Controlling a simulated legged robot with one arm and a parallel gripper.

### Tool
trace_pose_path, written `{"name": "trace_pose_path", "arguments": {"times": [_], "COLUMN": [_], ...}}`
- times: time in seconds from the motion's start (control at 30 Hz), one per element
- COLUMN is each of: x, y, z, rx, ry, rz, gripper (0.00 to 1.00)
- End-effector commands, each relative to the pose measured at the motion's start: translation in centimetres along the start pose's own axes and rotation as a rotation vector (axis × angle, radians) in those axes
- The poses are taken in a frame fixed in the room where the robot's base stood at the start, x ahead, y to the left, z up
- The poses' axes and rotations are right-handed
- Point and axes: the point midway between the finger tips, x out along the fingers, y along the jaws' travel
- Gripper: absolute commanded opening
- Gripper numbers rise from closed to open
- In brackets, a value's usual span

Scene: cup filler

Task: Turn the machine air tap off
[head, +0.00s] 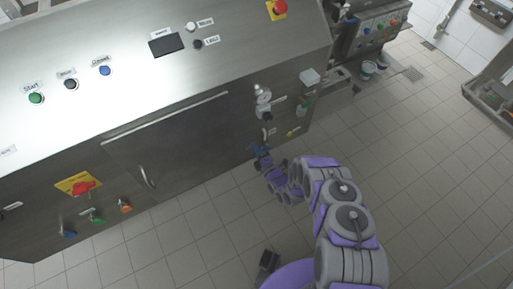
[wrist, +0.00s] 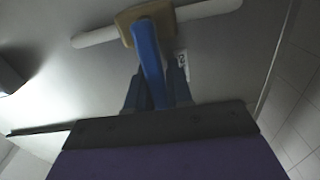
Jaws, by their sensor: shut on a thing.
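A blue tap handle (wrist: 148,50) shows in the wrist view, reaching down from a tan mount on the machine's grey panel. My gripper (wrist: 157,88) is shut on this handle, with a dark finger on each side of it. The lower end of the handle is partly hidden between the fingers. In the head view my gripper (head: 260,153) is at the lower right part of the machine front (head: 200,135), where the handle is too small to make out clearly.
A white bar (wrist: 208,10) runs sideways behind the tan mount. In the head view, a pressure regulator (head: 263,100) sits on the panel above my gripper. Red, green and blue valves (head: 97,218) are at the lower left. The tiled floor (head: 430,150) on the right is clear.

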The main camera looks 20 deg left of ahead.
Motion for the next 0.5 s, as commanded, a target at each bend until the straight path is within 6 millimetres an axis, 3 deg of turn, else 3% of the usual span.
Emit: {"name": "trace_pose_path", "arguments": {"times": [0.5], "x": [-0.15], "y": [-0.75], "z": [-0.47], "rx": [-0.055], "ry": [0.008], "rz": [-0.009], "gripper": [0.0]}}
